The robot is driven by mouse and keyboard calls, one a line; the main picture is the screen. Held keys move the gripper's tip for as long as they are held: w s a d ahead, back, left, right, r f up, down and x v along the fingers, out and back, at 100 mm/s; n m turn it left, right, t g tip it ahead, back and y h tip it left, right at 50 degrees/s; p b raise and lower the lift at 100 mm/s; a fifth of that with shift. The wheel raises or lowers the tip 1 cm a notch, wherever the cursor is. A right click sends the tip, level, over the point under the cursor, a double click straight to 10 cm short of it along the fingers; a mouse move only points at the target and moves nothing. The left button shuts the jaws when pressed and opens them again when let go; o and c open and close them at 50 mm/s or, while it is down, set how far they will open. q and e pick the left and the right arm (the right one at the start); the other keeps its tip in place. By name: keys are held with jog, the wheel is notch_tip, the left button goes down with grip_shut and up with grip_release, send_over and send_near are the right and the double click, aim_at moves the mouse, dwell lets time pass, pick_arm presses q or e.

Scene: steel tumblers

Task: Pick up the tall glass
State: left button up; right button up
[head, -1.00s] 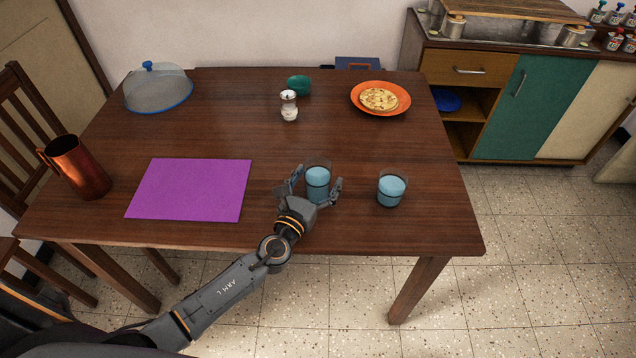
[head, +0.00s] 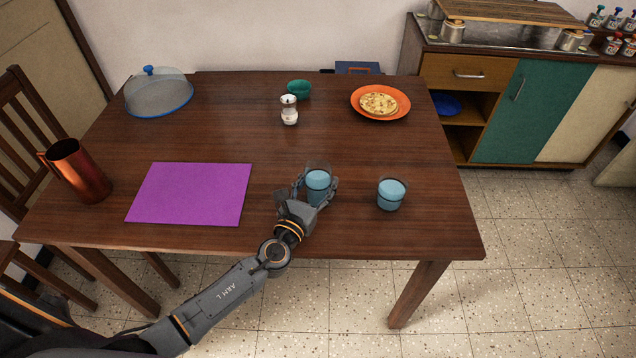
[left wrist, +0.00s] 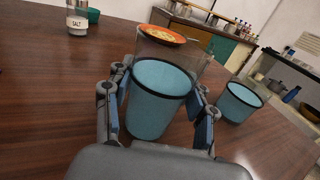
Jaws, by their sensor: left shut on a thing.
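The tall glass (head: 318,181) is clear with blue liquid in it and stands upright near the front of the table, right of the purple mat. My left gripper (head: 320,188) is shut on it, with a finger on each side. In the left wrist view the tall glass (left wrist: 158,95) sits between the fingers of my left gripper (left wrist: 155,105). A shorter glass (head: 391,193) with blue liquid stands to its right, apart from the gripper; it also shows in the left wrist view (left wrist: 239,102). My right gripper is not in view.
A purple mat (head: 190,194) lies left of the gripper, with a copper pitcher (head: 77,170) beyond it. A salt shaker (head: 289,110), green bowl (head: 299,88), orange plate (head: 399,108) with food and domed cover (head: 158,92) stand farther back. The table's middle is clear.

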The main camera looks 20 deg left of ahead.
pick_arm(q)
jog(key=shift+r+p, duration=0.75)
jog(key=shift+r, duration=0.55)
jog(key=s+a+r+p, duration=0.2)
jog(key=s+a+r, duration=0.4)
jog(key=s+r, duration=0.4)
jog(key=shift+s+a+p, duration=0.25)
jog(key=shift+s+p, duration=0.15)
jog(key=shift+s, duration=0.7)
